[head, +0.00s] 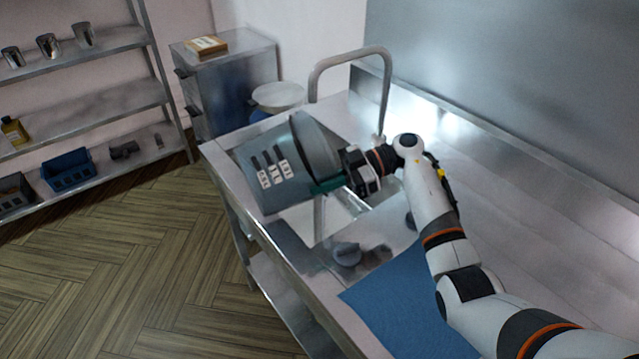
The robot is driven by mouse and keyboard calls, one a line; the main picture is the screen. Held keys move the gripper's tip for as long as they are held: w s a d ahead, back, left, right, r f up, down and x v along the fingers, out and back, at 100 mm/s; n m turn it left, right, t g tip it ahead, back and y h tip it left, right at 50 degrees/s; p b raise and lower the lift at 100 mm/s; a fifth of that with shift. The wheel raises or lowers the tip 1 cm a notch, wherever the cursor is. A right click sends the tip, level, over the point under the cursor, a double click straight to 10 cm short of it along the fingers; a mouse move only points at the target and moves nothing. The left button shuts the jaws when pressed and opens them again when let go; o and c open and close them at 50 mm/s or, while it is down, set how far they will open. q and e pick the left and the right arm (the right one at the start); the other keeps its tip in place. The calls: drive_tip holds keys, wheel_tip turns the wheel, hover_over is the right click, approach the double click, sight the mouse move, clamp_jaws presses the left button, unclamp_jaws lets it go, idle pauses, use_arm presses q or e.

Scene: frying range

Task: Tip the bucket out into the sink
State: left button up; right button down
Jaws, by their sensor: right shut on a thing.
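The grey bucket (285,168) is held on its side above the sink. Labels show on its wall, and its round end with a rim faces right toward the gripper. My right gripper (340,184) is shut on the bucket at a green part on its right side. The sink (345,212) lies under and to the right of the bucket, partly hidden by it and by my gripper. The bucket's inside is not clearly visible. My left gripper is not in view.
The curved tap (350,55) rises behind the bucket. A shelf rack (85,120) and a cabinet (230,80) stand to the left. The floor is clear.

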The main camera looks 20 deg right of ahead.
drive_tip(key=shift+w+d+f+y+b, duration=0.2)
drive_tip(key=shift+d+f+y+b, duration=0.6)
drive_tip(key=shift+y, duration=0.3)
drive_tip(key=shift+w+d+y+b, duration=0.1)
drive_tip(key=shift+d+y+b, duration=0.3)
drive_tip(key=shift+y+b, duration=0.1)
drive_tip(key=shift+r, duration=0.1)
idle(0.8)
